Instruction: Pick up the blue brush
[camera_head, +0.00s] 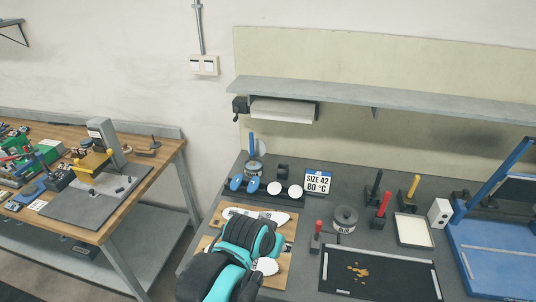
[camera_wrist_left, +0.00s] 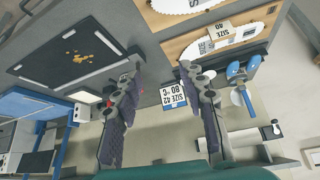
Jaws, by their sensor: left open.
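What looks like the blue brush (camera_head: 252,143) stands upright in a grey pot (camera_head: 254,169) at the back left of the dark bench; only its blue handle shows. In the left wrist view, blue shapes (camera_wrist_left: 237,72) and a round pale pot (camera_wrist_left: 241,97) lie right of my fingers; I cannot tell the brush there clearly. My left gripper (camera_wrist_left: 160,66) is open with nothing between its fingers. In the head view my left arm is in front of the insole board and hides the fingers. My right gripper is not in view.
A rack with blue and white ovals (camera_head: 281,189) stands in front of the pot. Beside it is a size sign (camera_head: 318,182). An insole board (camera_head: 283,241) lies nearer, partly under my arm. Coloured handles (camera_head: 383,206) and a black tray (camera_head: 400,286) are right. A shelf (camera_head: 400,98) overhangs the back.

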